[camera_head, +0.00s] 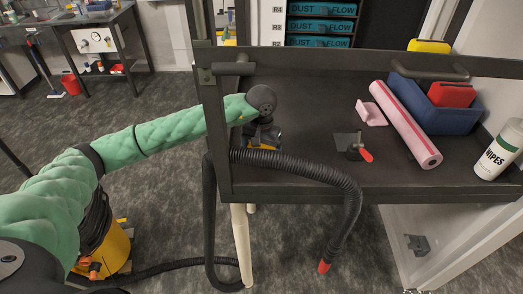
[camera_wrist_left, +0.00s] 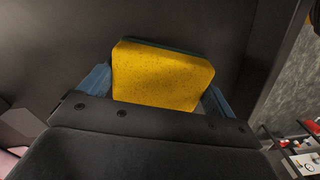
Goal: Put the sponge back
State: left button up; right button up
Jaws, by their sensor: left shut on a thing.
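The yellow sponge (camera_wrist_left: 163,78) with a dark green back fills the middle of the left wrist view. My left gripper (camera_wrist_left: 160,88) is shut on it, with a blue finger at each side. In the head view my left gripper (camera_head: 263,140) is over the left end of the dark bench. Only a bit of yellow from the sponge (camera_head: 263,147) shows under the wrist; the rest is hidden by the gripper. I cannot tell whether the sponge touches the bench top. My right gripper is in neither view.
The dark bench (camera_head: 310,105) is clear in its middle. A black hose (camera_head: 300,162) crosses its front edge. A scraper (camera_head: 352,145), pink roll (camera_head: 405,125), pink block (camera_head: 371,112), blue bin (camera_head: 450,118) with a red item (camera_head: 452,94), and wipes tub (camera_head: 500,150) stand right.

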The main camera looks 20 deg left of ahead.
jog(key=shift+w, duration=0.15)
pick_arm(q)
jog(key=o, duration=0.7)
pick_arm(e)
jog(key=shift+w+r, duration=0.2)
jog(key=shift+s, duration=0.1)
